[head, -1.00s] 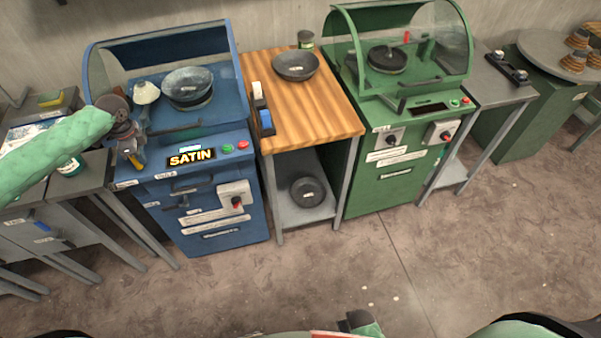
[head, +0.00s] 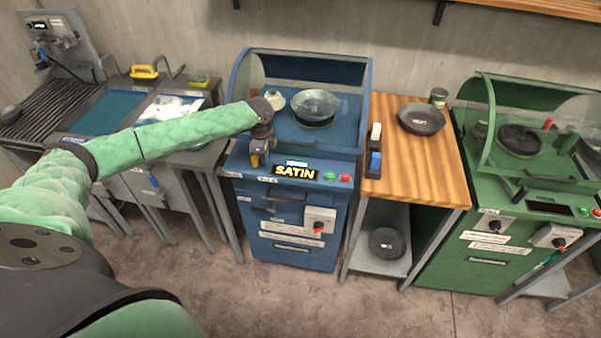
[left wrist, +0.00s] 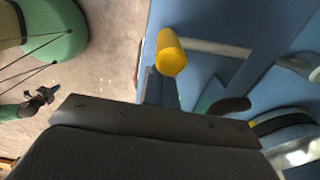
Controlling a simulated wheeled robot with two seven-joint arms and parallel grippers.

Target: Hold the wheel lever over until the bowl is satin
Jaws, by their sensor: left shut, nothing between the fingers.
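The grey bowl (head: 314,103) sits upright under the clear hood of the blue machine (head: 262,205). A pale cone-shaped wheel (head: 274,99) stands at its left, and I cannot tell whether they touch. The machine's lit display (head: 295,172) reads SATIN. My left gripper (head: 258,153) is at the machine's front left corner, pointing down, shut and empty. A yellow-ended lever (left wrist: 171,52) shows just ahead of the gripper in the left wrist view; its yellow end also shows beside the gripper in the head view (head: 255,161). Contact between them cannot be made out.
Green and red buttons (head: 337,177) sit right of the display. A wooden-topped table (head: 400,165) with another dark bowl (head: 421,118) stands between the blue machine and a green machine (head: 470,250). A sink bench (head: 100,110) is at left. The floor in front is clear.

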